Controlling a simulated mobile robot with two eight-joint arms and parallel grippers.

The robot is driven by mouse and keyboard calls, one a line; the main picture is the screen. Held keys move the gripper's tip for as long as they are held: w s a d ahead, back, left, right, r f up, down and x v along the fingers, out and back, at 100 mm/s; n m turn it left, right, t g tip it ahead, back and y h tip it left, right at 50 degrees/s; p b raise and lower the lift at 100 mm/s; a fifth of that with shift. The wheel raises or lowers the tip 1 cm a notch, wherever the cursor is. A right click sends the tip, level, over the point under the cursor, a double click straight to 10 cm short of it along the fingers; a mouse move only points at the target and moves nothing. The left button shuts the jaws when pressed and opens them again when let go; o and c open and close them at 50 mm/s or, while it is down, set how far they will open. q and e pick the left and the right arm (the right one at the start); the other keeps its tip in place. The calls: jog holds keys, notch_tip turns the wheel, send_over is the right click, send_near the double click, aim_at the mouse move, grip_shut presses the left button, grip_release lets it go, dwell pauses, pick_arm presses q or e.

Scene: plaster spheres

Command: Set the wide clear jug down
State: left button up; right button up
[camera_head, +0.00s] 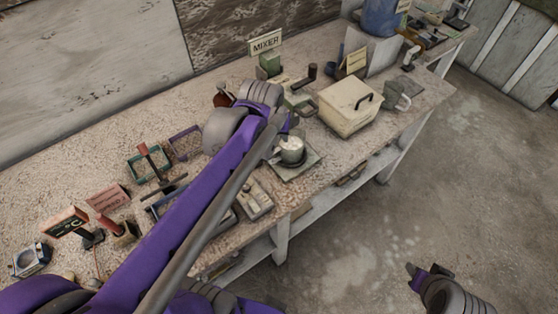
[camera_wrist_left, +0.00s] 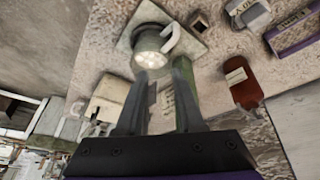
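The wide jug (camera_head: 291,150), pale with white contents, stands upright on a square grey plate (camera_head: 312,159) near the table's front edge. In the left wrist view the jug (camera_wrist_left: 147,62) shows its round white top, and its pale handle (camera_wrist_left: 177,40) is on the right. My left gripper (camera_wrist_left: 160,75) is open, its two fingers apart and pointing at the jug's near side. I cannot tell whether a fingertip touches it. In the head view my left arm hides most of the fingers. Part of my right gripper (camera_head: 414,272) shows low at the right, away from the table.
A cream box (camera_head: 349,106) with a dark handle stands right of the jug, with a grey pitcher (camera_head: 397,97) beyond. The MIXER sign (camera_head: 265,42) is behind. A red-brown bottle (camera_wrist_left: 242,84) shows in the wrist view. Floor is clear at right.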

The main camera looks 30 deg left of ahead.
pick_arm(q)
jog(key=s+d+f+m+t+h, duration=0.1)
jog(key=s+d+f+m, duration=0.3)
jog(key=s+d, duration=0.5)
jog(key=s+f, duration=0.2)
jog(key=s, duration=0.1)
jog(key=shift+s, duration=0.25)
jog(key=shift+a+f, duration=0.1)
